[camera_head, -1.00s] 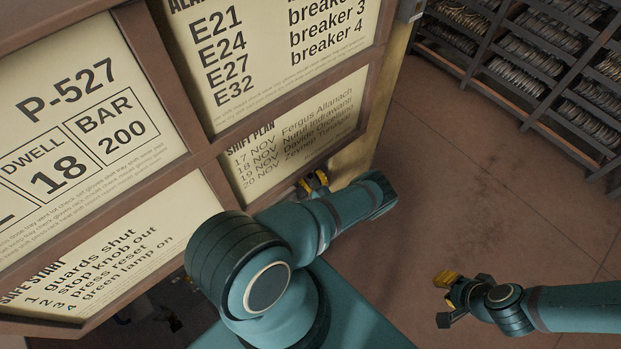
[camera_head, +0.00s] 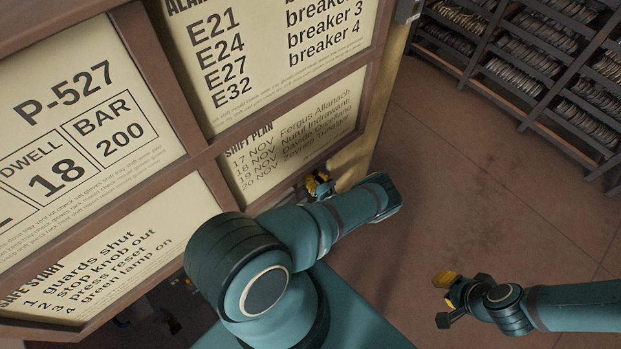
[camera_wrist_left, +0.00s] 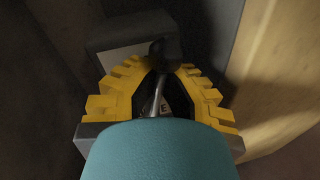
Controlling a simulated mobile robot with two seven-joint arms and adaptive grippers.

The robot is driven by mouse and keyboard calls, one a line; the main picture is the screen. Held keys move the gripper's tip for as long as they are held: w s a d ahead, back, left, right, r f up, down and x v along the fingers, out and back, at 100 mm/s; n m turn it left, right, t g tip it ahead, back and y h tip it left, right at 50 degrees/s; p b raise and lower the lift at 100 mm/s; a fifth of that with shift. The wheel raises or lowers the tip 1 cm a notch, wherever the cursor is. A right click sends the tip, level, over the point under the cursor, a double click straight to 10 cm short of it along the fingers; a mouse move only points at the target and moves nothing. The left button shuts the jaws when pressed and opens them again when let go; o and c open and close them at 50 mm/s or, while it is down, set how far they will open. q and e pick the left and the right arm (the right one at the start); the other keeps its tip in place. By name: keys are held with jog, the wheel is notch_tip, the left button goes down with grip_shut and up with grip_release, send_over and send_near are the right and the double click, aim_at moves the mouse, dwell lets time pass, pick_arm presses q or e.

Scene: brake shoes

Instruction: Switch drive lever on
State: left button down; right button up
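My left gripper (camera_wrist_left: 160,68) has yellow toothed fingers that converge around a lever with a dark round knob (camera_wrist_left: 165,50) and a thin metal stem (camera_wrist_left: 156,98). It looks shut on the lever just below the knob. In the head view the left gripper (camera_head: 318,183) is small, beside the board's lower right edge, and my arm hides the lever there. My right gripper (camera_head: 441,299) is open and empty over the floor at the right.
A brown-framed notice board (camera_head: 190,120) with printed sheets fills the left. A tan post (camera_head: 385,105) edges it, close to my left gripper. A grey box (camera_wrist_left: 125,40) is behind the lever. Shelving (camera_head: 540,70) stands far right. Bare floor (camera_head: 480,180) lies between.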

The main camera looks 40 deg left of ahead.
pick_arm(q)
jog(key=shift+w+d+f+m, duration=0.15)
jog(key=shift+w+m, duration=0.25)
jog(key=shift+m, duration=0.4)
jog(key=c, duration=1)
grip_release()
